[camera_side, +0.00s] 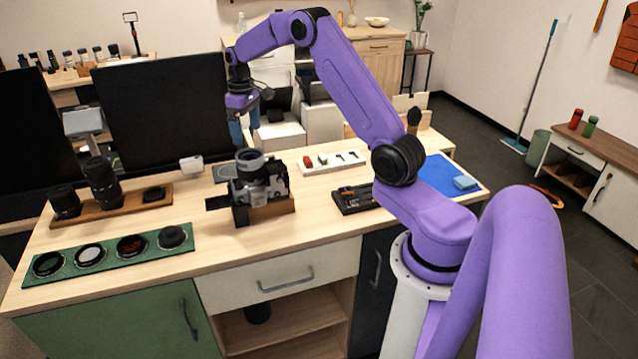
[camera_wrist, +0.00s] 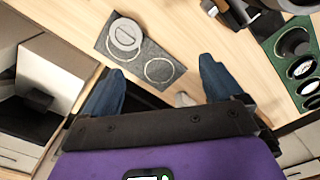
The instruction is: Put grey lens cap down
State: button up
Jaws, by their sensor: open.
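The grey lens cap (camera_wrist: 125,36) is a round disc with a raised bar across it. In the wrist view it lies flat on a dark grey mat (camera_wrist: 142,57), at the upper left end, beside an empty outlined circle. My gripper (camera_wrist: 162,66) is open, with its blue fingers apart and nothing held between them. The cap lies beyond the fingertips, apart from them. In the side view my gripper (camera_side: 246,130) hangs above the table behind the camera; I cannot make out the cap there.
A camera (camera_side: 258,180) on a wooden stand is at the middle of the table (camera_side: 330,208). A green tray (camera_side: 98,271) with several round filters lies at front left. A wooden rack (camera_side: 124,205) holds lenses. A black monitor (camera_side: 150,110) stands behind.

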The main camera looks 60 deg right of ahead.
jog(key=s+a+r+n, duration=0.3)
jog(key=s+a, duration=0.4)
jog(key=a, duration=0.5)
jog(key=s+a+r+n, duration=0.3)
jog(key=s+a, duration=0.5)
jog(key=a, duration=0.5)
jog(key=s+a+f+n, duration=0.1)
jog(key=s+n, duration=0.4)
jog(key=s, duration=1.9)
jog(key=shift+s+a+f, duration=0.2)
jog(key=shift+a+f, duration=0.05)
jog(key=shift+a, duration=0.05)
